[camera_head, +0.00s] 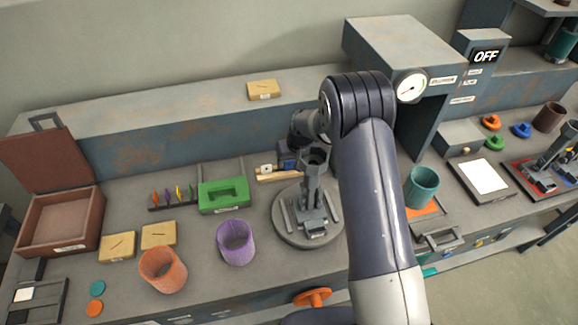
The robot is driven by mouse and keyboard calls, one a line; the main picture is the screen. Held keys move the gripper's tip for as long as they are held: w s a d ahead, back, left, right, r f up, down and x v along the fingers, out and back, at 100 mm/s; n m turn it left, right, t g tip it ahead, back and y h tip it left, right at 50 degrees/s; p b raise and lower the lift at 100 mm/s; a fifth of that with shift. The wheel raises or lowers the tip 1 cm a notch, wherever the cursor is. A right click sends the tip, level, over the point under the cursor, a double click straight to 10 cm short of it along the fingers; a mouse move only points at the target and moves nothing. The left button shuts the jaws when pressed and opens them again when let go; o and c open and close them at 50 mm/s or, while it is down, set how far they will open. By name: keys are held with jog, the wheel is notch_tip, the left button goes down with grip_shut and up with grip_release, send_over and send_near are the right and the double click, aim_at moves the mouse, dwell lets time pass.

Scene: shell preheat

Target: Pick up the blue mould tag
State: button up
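A small blue piece (522,130) with a roundish base lies on the bench at the far right, beside a similar orange piece (491,122) and green piece (494,142). I cannot tell for sure that it is the mould tag. My gripper (287,160) is at mid-bench, left of my arm's bend, far left of the blue piece. It is small, dark and partly hidden by my wrist. It is close to a pale wooden block (267,172) with a white patch; I cannot tell whether they touch. Whether its fingers are open or shut does not show.
A grey post on a round base (285,234) stands beside my arm. A purple cup (236,243), orange cup (163,270) and green tray (223,196) are left. A gauge cabinet (395,48), teal cup (421,187) and white-topped plate (484,176) are right.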

jog(key=c, duration=0.8)
jog(key=shift+c, duration=0.2)
